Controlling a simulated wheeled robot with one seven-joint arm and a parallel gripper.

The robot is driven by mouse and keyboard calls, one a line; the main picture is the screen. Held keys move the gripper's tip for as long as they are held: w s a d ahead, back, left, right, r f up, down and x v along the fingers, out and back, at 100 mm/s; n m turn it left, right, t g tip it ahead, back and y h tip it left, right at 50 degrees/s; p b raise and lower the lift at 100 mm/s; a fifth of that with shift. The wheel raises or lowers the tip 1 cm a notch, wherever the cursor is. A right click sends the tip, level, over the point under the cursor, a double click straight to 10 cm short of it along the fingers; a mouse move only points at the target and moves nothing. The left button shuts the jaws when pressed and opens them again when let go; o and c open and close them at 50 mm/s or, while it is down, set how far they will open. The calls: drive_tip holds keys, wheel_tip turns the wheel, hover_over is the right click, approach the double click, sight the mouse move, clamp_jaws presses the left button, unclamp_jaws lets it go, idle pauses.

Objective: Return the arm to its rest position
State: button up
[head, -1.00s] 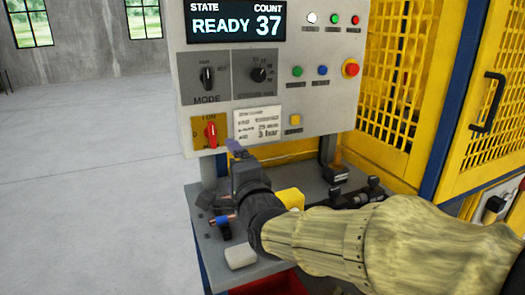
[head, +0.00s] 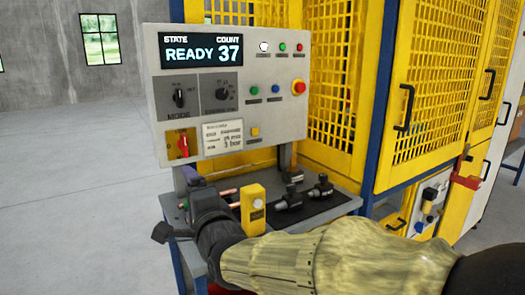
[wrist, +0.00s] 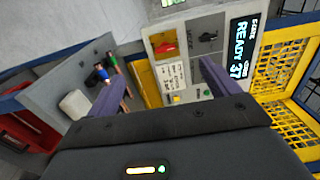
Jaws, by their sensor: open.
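My gripper (head: 190,180) is in front of the control panel (head: 235,90), above the left end of the grey work table (head: 346,204). In the wrist view my gripper (wrist: 162,85) shows two purple fingers spread apart with nothing between them. My arm reaches in from the lower right in the head view. Copper tubes (head: 225,192) lie on the table just behind my gripper, partly hidden by it. In the wrist view, tube ends with a blue cap (wrist: 101,73) and a green cap (wrist: 110,56) lie beside the left finger.
A yellow block (head: 253,210) and black fittings (head: 320,188) stand on the table. A white block (wrist: 73,104) and a red bin (wrist: 22,130) show in the wrist view. A yellow mesh cage (head: 437,100) stands behind on the right. The floor at left is clear.

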drive_tip(key=s+d+f+n+g+h, duration=0.3)
drive_tip(key=d+f+n+g+h, duration=0.35)
drive_tip(key=d+f, duration=1.25)
drive_tip(key=s+d+f+n+g+h, duration=0.3)
drive_tip(key=s+d+f+n+g, duration=0.25)
drive_tip(key=s+d+f, duration=0.55)
drive_tip(key=w+p+v, duration=0.2)
drive_tip(key=p+v, duration=0.8)
drive_tip(key=v, duration=0.1)
drive_tip(key=w+r+p+v, duration=0.1)
drive_tip(key=w+p+v, duration=0.2)
drive_tip(key=p+v, duration=0.8)
drive_tip(key=shift+a+r+g+p, duration=0.25)
drive_tip(key=shift+r+g+p, duration=0.05)
